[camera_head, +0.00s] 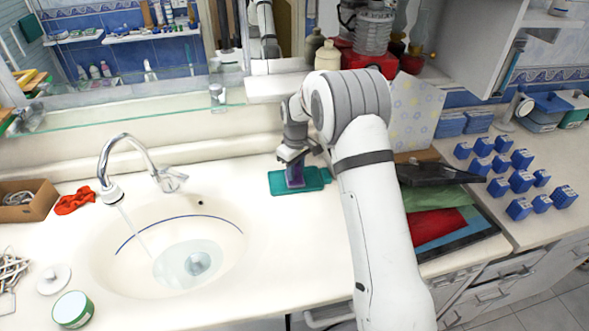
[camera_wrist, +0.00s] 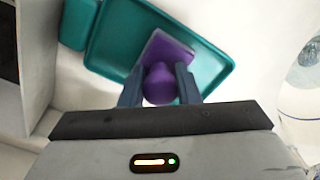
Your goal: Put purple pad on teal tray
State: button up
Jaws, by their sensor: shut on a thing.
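The purple pad (camera_wrist: 166,52) has a rounded purple knob, and my gripper (camera_wrist: 160,88) is shut on that knob, with one dark finger on each side. The pad is over the teal tray (camera_wrist: 214,68) in the wrist view; whether it touches the tray floor I cannot tell. In the head view the teal tray (camera_head: 315,179) lies on the white counter to the right of the sink. My gripper (camera_head: 293,164) points down over the tray's left part, with the purple pad (camera_head: 295,178) below it.
The sink basin (camera_head: 196,262) and faucet (camera_head: 128,150) are to the left. Several blue blocks (camera_head: 520,180) stand on the right counter. A dark folder (camera_head: 438,173) lies right of my arm. Red and pale containers (camera_head: 328,56) stand behind. Counter in front of the tray is clear.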

jog(key=shift+f, duration=0.25)
jog(key=o, duration=0.9)
jog(key=shift+r, duration=0.1)
notch_tip(320, 180, up, 12)
jog(key=b, duration=0.2)
jog(key=s+d+r+m, duration=0.2)
jog(key=s+d+r, duration=0.3)
jog(key=s+r, duration=0.25)
jog(key=s+d+m+t, duration=0.1)
jog(key=s+d+m, duration=0.1)
jog(key=s, duration=0.7)
jog(key=s+d+m+t, duration=0.1)
jog(key=s+d+m, duration=0.1)
jog(key=s, duration=0.8)
jog(key=s+d+f+m+t, duration=0.1)
jog(key=s+d+m, duration=0.2)
jog(key=s, duration=0.7)
jog(key=shift+s+d, duration=0.1)
jog(key=shift+d, duration=0.6)
